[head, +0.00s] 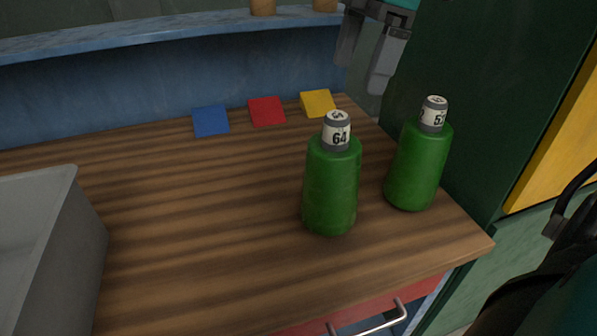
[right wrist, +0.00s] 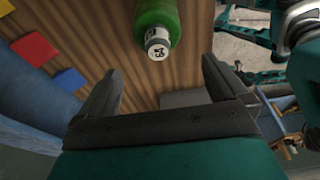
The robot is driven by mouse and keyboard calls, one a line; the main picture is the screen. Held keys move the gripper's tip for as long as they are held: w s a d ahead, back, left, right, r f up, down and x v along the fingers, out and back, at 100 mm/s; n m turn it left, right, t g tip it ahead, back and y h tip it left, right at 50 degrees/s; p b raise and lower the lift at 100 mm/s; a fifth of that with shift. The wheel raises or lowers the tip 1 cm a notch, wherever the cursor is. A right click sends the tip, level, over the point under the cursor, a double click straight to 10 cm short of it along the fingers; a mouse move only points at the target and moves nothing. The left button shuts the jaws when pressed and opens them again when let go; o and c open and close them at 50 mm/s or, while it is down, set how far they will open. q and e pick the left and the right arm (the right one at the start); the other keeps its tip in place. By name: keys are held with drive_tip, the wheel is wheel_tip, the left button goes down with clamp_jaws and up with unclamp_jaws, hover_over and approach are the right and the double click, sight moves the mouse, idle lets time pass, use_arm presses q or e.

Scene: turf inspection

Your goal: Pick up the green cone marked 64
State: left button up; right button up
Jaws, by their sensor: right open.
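The green cone marked 64 (head: 331,188) stands upright on the wooden worktop. It looks like a rounded green cylinder with a narrow neck and a white label. In the right wrist view it also shows (right wrist: 155,14), its labelled top facing the camera just beyond the fingertips. A similar green cone marked 52 or similar (head: 416,168) stands to its right; its last digit is unclear. My right gripper (head: 362,77) is open and empty, above and behind the cones in the head view, apart from both. My left gripper is not in view.
Blue (head: 210,121), red (head: 266,111) and yellow (head: 318,103) blocks lie along the back of the wooden worktop (head: 180,215). A grey bin (head: 75,240) stands at left. A dark green panel (head: 470,75) rises close at right. The worktop's middle is clear.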

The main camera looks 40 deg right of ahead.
sight(339, 115)
drive_tip(key=shift+h, duration=0.5)
drive_tip(key=f, duration=0.4)
drive_tip(key=a+f+b, duration=0.1)
drive_tip(key=f, duration=0.1)
drive_tip(key=shift+w, duration=0.35)
drive_tip(key=f, duration=0.1)
drive_tip(key=a+f, duration=0.1)
drive_tip(key=f, duration=0.3)
drive_tip(key=shift+w+a+f+b, duration=0.2)
drive_tip(key=shift+w+f+b, duration=0.05)
drive_tip(key=shift+b, duration=0.1)
drive_tip(key=shift+c, duration=0.5)
drive_tip(key=c, duration=1.5)
drive_tip(key=shift+r, duration=0.1)
drive_tip(key=shift+c, duration=0.6)
